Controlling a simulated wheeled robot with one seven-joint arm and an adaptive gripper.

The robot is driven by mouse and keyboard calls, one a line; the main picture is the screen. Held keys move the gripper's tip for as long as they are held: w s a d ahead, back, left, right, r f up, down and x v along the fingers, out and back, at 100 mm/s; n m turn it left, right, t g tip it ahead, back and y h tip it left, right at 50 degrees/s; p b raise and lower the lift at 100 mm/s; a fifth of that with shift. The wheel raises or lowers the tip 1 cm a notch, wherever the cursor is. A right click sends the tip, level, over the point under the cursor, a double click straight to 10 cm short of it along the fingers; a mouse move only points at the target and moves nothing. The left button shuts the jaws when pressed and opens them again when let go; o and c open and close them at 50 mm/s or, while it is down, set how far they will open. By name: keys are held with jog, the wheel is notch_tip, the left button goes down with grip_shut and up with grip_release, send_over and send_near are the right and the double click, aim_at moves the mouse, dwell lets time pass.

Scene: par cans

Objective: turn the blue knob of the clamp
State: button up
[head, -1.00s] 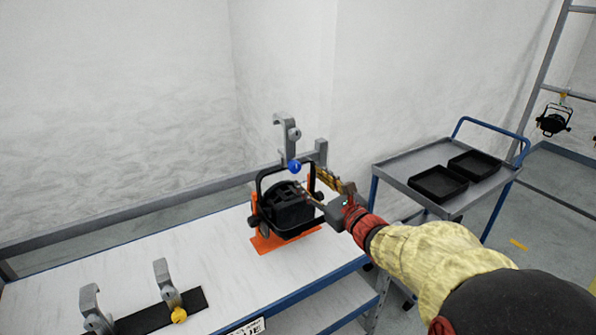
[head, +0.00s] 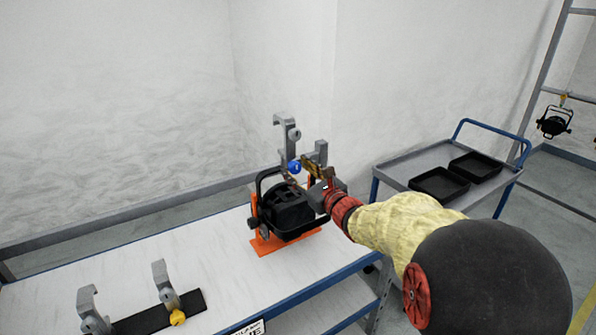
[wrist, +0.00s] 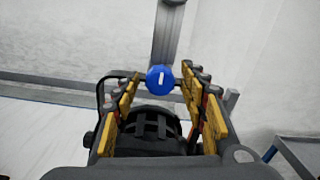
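The blue knob (head: 294,166) sits at the lower part of a grey hook clamp (head: 287,135), which stands upright above the black par can (head: 286,212). The can rests in an orange stand (head: 262,245) on the table. In the wrist view the blue knob (wrist: 160,78) faces me, with a white mark upright on it. My gripper (head: 302,176) is beside the knob on its right in the head view. In the wrist view its yellow-padded fingers (wrist: 160,88) are spread apart, with the knob between and beyond their tips. I cannot tell whether any finger touches it.
Two more hook clamps, one with a yellow knob (head: 177,317), stand on a black strip (head: 150,318) at the table's near left. A grey cart (head: 400,165) with two black trays stands at right. The white tabletop (head: 215,260) between is clear.

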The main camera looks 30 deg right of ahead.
jog(key=c, duration=1)
jog(key=shift+f+m+b, duration=0.1)
jog(key=shift+m+b, duration=0.2)
jog(key=shift+b, duration=0.05)
